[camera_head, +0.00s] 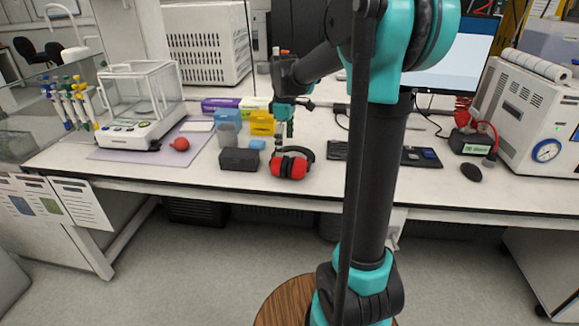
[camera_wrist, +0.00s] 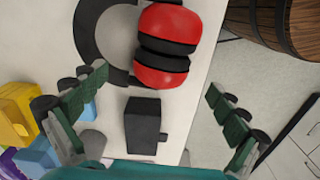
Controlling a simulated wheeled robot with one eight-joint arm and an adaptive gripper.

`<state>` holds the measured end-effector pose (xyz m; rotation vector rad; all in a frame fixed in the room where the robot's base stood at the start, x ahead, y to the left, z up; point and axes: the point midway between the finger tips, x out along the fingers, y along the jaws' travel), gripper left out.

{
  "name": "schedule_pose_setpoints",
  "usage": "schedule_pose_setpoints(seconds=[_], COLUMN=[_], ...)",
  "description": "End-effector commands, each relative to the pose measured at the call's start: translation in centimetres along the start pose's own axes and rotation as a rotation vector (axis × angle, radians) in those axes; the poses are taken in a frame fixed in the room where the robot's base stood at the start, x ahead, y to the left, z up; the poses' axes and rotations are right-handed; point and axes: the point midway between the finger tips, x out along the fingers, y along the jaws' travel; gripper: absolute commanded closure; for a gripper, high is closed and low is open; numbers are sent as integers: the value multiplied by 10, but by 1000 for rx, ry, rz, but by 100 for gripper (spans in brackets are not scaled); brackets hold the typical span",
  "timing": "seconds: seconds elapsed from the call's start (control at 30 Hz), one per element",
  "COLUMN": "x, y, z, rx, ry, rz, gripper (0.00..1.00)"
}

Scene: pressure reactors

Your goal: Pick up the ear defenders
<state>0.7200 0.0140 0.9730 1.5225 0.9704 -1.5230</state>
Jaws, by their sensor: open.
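The ear defenders (camera_head: 290,163), with red cups and a black band, lie on the bench near its front edge. In the wrist view the ear defenders (camera_wrist: 163,62) are at the top middle, with the red cups toward the right and the dark curved band to the left. My gripper (camera_head: 284,133) is above and just behind them in the head view. In the wrist view my gripper (camera_wrist: 160,87) has its two green fingers spread wide, with nothing held between them. The fingers appear apart from the ear defenders.
A dark box (camera_head: 239,159) stands just left of the ear defenders, and it also shows between the fingers in the wrist view (camera_wrist: 142,125). Yellow boxes (camera_head: 262,122) and blue boxes (camera_head: 228,119) stand behind. The bench front edge is close.

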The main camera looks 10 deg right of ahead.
Motion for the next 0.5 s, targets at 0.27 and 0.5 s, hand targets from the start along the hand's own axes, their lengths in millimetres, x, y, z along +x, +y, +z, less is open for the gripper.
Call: schedule_pose_setpoints(seconds=[0.27,0.5], x=[20,53], y=[-2,-5], z=[1,2], rx=[0,0], ry=[0,0], rz=[0,0], gripper=[2,2])
